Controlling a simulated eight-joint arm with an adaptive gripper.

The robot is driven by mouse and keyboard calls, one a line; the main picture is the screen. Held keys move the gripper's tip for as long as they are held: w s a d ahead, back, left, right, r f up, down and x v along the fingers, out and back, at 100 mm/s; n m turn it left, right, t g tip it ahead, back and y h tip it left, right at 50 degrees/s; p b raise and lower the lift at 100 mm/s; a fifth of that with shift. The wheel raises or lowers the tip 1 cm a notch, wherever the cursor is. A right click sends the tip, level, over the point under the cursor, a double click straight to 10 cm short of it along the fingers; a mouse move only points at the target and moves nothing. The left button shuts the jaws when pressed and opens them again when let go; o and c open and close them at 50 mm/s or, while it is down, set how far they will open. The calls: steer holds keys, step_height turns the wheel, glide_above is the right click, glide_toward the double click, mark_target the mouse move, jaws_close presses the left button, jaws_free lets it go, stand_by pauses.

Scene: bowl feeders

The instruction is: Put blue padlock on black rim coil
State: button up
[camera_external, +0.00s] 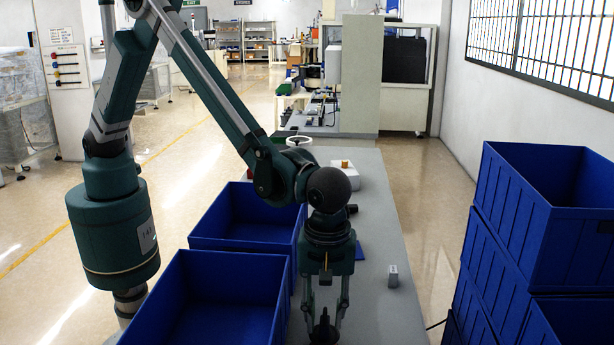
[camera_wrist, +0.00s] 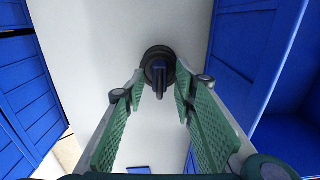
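My gripper (camera_external: 324,318) points down over the grey table, with its fingers spread apart. In the wrist view, my gripper (camera_wrist: 160,88) has a dark, round-based object (camera_wrist: 158,62) with an upright ridge between or just beyond its fingertips. A clear gap shows between the ridge and each finger. The same dark object (camera_external: 323,331) shows low between the fingers in the external view. I cannot tell whether it is the black rim coil.
Two blue bins (camera_external: 222,262) stand left of the table, close to my gripper. Stacked blue bins (camera_external: 545,180) stand at the right. A small grey block (camera_external: 393,277) sits on the table (camera_external: 385,220) right of my gripper. A white ring-shaped item (camera_external: 299,141) is at the far end.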

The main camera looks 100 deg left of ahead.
mark_target(325, 308)
step_height(325, 308, up, 10)
steer(key=shift+f+p, duration=0.1)
steer(key=shift+p, duration=0.45)
stand_by(0.3)
steer(key=shift+a+r, duration=0.25)
steer(key=shift+r, duration=0.05)
steer(key=s+a+r+m+t, duration=0.1)
steer(key=s+a+r+m, duration=0.25)
steer(key=a+r, duration=0.45)
steer(key=s+a+r+m+t+h, duration=0.1)
steer(key=s+a+r+m, duration=0.1)
steer(key=s+a+r, duration=0.6)
steer(key=s+a+r+m+t, duration=0.1)
steer(key=a+r+m, duration=0.25)
steer(key=a, duration=0.85)
steer(key=s+a+m+t, duration=0.2)
steer(key=s+a+m, duration=0.2)
steer(key=s+a, duration=0.5)
steer(key=s+a+m+t+y, duration=0.1)
steer(key=s+a+m+t, duration=0.1)
steer(key=s+a+m, duration=0.3)
steer(key=s+a, duration=0.4)
steer(key=s, duration=0.5)
steer(key=shift+s+a+f, duration=0.25)
steer(key=shift+s+f, duration=0.05)
steer(key=shift+s, duration=0.05)
